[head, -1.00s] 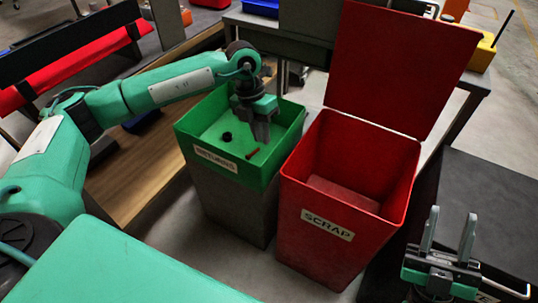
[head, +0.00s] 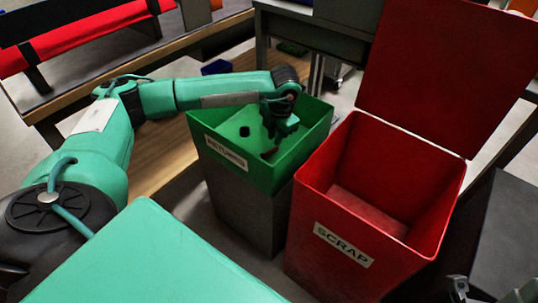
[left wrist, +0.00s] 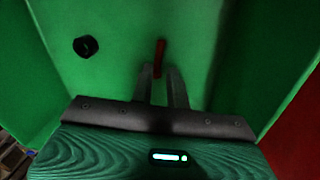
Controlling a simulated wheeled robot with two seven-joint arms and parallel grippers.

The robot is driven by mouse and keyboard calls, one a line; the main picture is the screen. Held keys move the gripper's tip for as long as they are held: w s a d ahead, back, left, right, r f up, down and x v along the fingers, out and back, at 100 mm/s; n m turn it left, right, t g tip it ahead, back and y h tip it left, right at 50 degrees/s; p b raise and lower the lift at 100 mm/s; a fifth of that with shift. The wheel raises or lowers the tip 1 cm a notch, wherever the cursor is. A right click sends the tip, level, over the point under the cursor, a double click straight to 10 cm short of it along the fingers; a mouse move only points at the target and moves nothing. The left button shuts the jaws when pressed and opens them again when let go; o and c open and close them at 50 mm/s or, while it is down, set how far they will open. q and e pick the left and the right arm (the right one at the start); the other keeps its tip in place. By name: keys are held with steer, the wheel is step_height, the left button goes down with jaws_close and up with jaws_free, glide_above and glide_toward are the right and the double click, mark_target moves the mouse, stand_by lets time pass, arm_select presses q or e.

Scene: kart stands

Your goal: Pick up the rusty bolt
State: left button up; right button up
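The rusty bolt (head: 268,153) is a small reddish-brown rod lying on the floor of the green returns bin (head: 228,171). In the left wrist view the bolt (left wrist: 160,50) lies ahead of and between the finger tips, its near end in the gap. My left gripper (head: 275,140) points down inside the bin, close above the bolt. Its fingers (left wrist: 160,72) are apart with nothing clamped; whether they touch the bolt I cannot tell. My right gripper (head: 492,287) is at the lower right corner, mostly cut off, its fingers apart.
A black nut-like piece (head: 244,131) lies in the same bin, left of the bolt; it also shows in the left wrist view (left wrist: 86,46). The red scrap bin (head: 310,215) stands open to the right, its lid (head: 440,70) raised. A wooden bench (head: 165,150) is behind my left arm.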

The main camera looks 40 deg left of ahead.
mark_target(270, 151)
arm_select(q)
steer(key=f, duration=0.2)
steer(key=f+b, duration=0.1)
steer(key=a+f+b, duration=0.1)
steer(key=f, duration=0.1)
steer(key=shift+s+a+f, duration=0.1)
steer(key=shift+s+f, duration=0.15)
steer(key=shift+f, duration=0.1)
steer(key=shift+r, duration=0.1)
jaws_close()
